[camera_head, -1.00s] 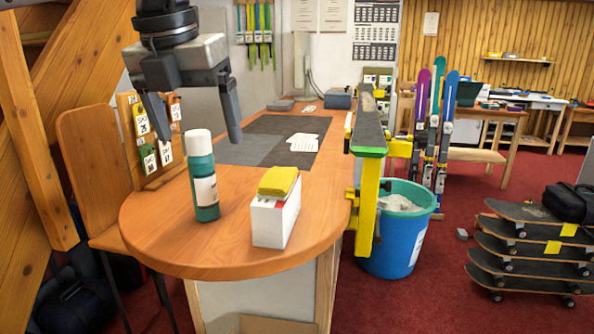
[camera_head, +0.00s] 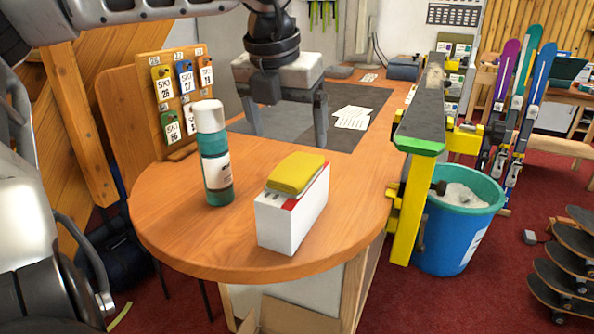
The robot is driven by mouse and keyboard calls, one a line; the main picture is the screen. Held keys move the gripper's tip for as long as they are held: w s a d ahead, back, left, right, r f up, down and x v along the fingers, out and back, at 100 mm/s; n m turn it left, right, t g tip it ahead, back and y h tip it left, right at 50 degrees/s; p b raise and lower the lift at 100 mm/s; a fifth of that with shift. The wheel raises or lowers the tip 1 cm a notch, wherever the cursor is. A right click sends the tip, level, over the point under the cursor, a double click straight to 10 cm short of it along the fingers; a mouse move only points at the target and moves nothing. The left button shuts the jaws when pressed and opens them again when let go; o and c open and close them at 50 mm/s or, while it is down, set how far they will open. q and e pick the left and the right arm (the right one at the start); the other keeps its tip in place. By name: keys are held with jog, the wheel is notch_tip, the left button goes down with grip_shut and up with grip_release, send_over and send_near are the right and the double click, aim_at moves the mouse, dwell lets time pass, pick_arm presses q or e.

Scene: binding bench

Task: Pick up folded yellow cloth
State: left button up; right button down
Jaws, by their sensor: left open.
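The folded yellow cloth (camera_head: 297,173) lies on top of a white box (camera_head: 292,216) with a red edge, near the front of the wooden bench. My left gripper (camera_head: 287,138) hangs from the top of the view, fingers pointing down and apart, with nothing between them. It appears above and behind the cloth, not touching it. My right gripper does not show.
A green bottle with a white cap (camera_head: 214,155) stands on the bench (camera_head: 180,236) left of the box. A board with numbered tags (camera_head: 180,95) stands at the left. A ski clamped in a yellow vise (camera_head: 421,128) and a blue bucket (camera_head: 452,229) are at the right.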

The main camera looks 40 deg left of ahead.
aim_at(296, 166)
pick_arm(q)
jog(key=x, duration=0.5)
jog(key=p+x, duration=0.1)
jog(key=x, duration=0.1)
jog(key=shift+w+f, duration=0.1)
jog(key=shift+w, duration=0.2)
jog(key=shift+c, duration=0.4)
jog(key=c, duration=1)
